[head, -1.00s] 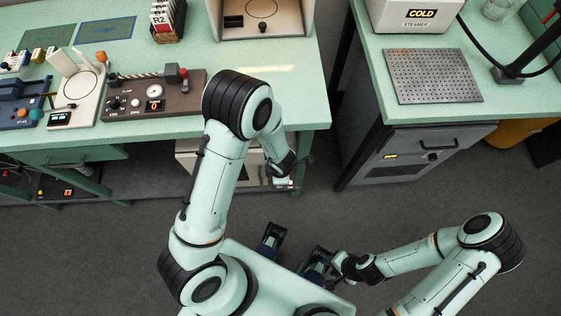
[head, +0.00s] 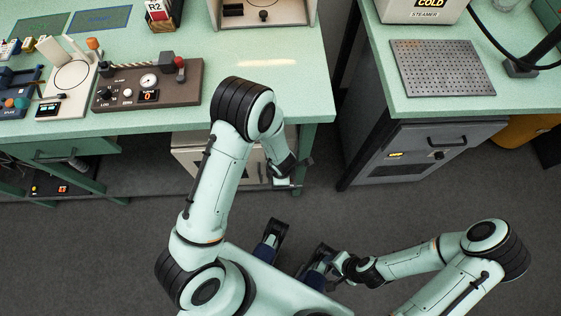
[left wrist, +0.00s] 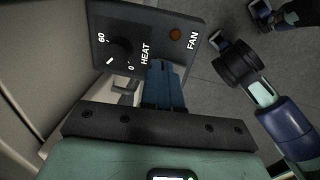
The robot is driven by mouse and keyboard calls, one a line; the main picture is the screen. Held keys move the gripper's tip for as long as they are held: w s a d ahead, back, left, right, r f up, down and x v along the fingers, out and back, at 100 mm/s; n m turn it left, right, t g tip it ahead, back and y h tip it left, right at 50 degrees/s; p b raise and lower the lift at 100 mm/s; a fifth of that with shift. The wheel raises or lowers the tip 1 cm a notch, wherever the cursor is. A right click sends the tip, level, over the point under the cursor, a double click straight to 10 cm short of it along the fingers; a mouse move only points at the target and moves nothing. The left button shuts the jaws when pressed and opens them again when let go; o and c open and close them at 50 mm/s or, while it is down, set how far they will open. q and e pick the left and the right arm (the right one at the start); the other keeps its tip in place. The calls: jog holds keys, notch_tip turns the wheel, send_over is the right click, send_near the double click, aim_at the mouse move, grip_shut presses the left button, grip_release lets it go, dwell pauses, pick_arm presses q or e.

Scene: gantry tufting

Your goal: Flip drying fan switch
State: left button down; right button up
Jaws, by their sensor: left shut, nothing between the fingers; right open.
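A dark control panel (left wrist: 128,45) shows in the left wrist view, with a HEAT dial marked 60 and 0, a FAN label and a small round brown spot (left wrist: 175,34) beside that label. No switch lever can be made out; the fingers cover the panel's lower edge. My left gripper (left wrist: 165,80) is shut and empty, its blue fingertips over the panel below the HEAT label; contact cannot be told. In the head view, my left gripper (head: 283,181) is low at the bench's right front, by a pale cabinet (head: 190,155). My right gripper (head: 334,271) is open, away from the cabinet.
The green bench top (head: 240,105) overhangs the cabinet, and its leg (head: 297,150) is close to my left gripper. A brown control box (head: 185,92) stands on the bench. A grey cabinet (head: 400,160) stands at right. The floor (head: 330,215) between is clear.

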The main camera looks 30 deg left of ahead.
pick_arm(q)
jog(key=shift+s+d+f, duration=0.1)
jog(key=shift+s+f, duration=0.1)
jog(key=shift+s, duration=0.1)
pick_arm(e)
jog(key=shift+f, duration=0.25)
pick_arm(q)
jog(key=shift+s+d+b, duration=0.25)
jog(key=shift+s+b, duration=0.1)
jog(key=shift+b, duration=0.15)
jog(key=shift+s+d+r, duration=0.1)
jog(key=shift+s, duration=0.15)
pick_arm(e)
jog(key=shift+s+f, duration=0.1)
jog(key=shift+f, duration=0.3)
